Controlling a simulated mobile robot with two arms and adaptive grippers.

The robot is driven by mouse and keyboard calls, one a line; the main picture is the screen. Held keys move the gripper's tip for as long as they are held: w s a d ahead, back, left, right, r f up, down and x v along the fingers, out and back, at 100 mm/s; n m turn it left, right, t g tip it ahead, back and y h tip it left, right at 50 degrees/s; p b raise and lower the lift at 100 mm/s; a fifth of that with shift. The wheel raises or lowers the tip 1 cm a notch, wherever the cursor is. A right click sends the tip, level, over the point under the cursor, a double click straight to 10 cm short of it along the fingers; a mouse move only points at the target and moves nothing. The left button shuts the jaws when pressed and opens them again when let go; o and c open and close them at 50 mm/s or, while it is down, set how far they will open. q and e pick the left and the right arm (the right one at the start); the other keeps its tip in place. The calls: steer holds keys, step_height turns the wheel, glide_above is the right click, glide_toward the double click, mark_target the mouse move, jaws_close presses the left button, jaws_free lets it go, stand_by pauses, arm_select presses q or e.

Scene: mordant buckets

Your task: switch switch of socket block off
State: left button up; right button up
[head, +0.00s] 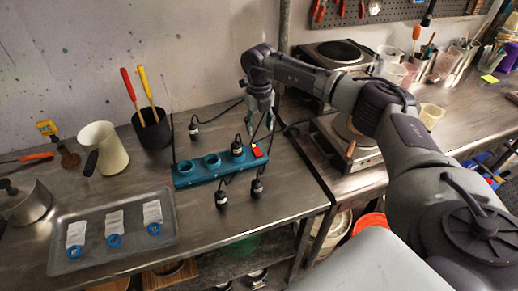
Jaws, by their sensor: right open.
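A teal socket block (185,181) lies on the metal bench, left of my right arm. Its red switch (257,153) is at its right end; I cannot tell its position. A black plug (237,148) stands in the socket beside the switch, and the sockets further left look empty. My right gripper (262,128) is open and points down, just above the switch end of the block. Its fingers are small in view, and I cannot tell whether they touch the switch. My left gripper is not in view.
Loose black plugs (221,199) with cords lie in front of and behind the block. A metal tray (165,196) with several white strips is at the front left. A white jug (106,148) and black cup (152,130) stand behind. Hot plates (337,52) are at the right.

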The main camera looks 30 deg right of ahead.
mark_target(259, 155)
step_height(259, 155, down, 11)
steer(key=shift+p, duration=1.15)
jaws_close()
steer(key=g+b, duration=0.1)
steer(key=b, duration=0.3)
steer(key=g+b, duration=0.1)
steer(key=b, duration=0.3)
steer(key=shift+w+f, duration=0.2)
steer(key=shift+w, duration=0.2)
steer(key=shift+r+g+y+b, duration=0.4)
steer(key=shift+g+b, duration=0.1)
steer(key=shift+b, duration=0.05)
steer(key=shift+d, duration=0.1)
